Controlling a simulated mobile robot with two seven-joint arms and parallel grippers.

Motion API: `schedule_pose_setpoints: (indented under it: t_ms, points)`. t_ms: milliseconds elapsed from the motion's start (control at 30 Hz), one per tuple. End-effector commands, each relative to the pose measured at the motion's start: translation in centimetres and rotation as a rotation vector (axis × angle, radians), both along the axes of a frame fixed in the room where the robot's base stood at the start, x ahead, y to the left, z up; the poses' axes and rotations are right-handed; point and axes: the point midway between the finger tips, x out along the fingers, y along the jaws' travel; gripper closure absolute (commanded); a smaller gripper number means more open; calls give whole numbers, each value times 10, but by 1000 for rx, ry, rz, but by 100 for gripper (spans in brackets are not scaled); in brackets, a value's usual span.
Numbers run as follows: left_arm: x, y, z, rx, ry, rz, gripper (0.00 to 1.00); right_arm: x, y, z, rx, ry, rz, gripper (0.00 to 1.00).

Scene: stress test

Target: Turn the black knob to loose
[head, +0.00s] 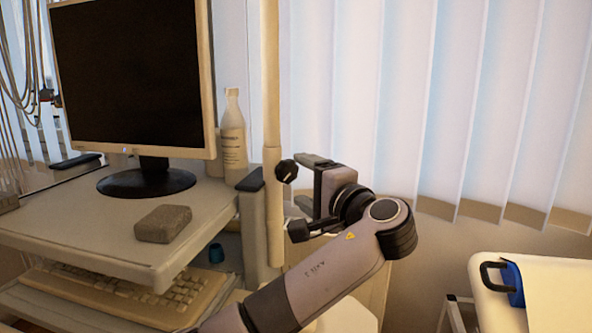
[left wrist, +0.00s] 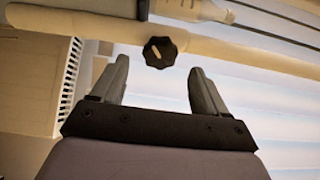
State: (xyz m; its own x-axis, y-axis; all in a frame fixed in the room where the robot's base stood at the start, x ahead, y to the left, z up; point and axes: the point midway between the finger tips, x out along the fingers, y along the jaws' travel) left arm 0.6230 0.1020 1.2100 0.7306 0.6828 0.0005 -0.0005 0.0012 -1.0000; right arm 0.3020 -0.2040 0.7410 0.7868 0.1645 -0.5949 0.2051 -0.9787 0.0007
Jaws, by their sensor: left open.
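The black knob (head: 286,171) sits on the side of a cream upright pole (head: 272,120). In the left wrist view the knob (left wrist: 160,52) is dark and scalloped, with a pale mark on its face. My left gripper (head: 306,183) is just right of the knob in the head view, its fingers pointing toward the pole. In the left wrist view the open fingers (left wrist: 159,66) lie to either side of the knob's line, with the knob centred just beyond their tips. I see no clear contact. My right gripper is not in view.
A monitor (head: 130,75), a white bottle (head: 233,140) and a grey block (head: 163,223) stand on the desk at left. A keyboard (head: 125,295) lies below. A pale surface with a blue-and-black handle (head: 510,283) is at right, before blinds.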

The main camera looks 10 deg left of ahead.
Motion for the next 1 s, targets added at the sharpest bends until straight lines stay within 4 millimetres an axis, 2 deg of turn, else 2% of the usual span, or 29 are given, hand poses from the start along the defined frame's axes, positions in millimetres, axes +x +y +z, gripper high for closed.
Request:
schedule_pose_setpoints:
  t_ms: [100,300,667,833,1000]
  points:
    - [15,15,3,1,1,3,26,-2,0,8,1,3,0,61]
    - [33,31,2,1,1,2,26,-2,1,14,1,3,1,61]
    - [38,36,0,0,0,1,26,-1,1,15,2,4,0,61]
    - [38,36,0,0,0,1,78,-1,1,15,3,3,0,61]
    - [38,36,0,-2,-2,0,80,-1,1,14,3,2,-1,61]
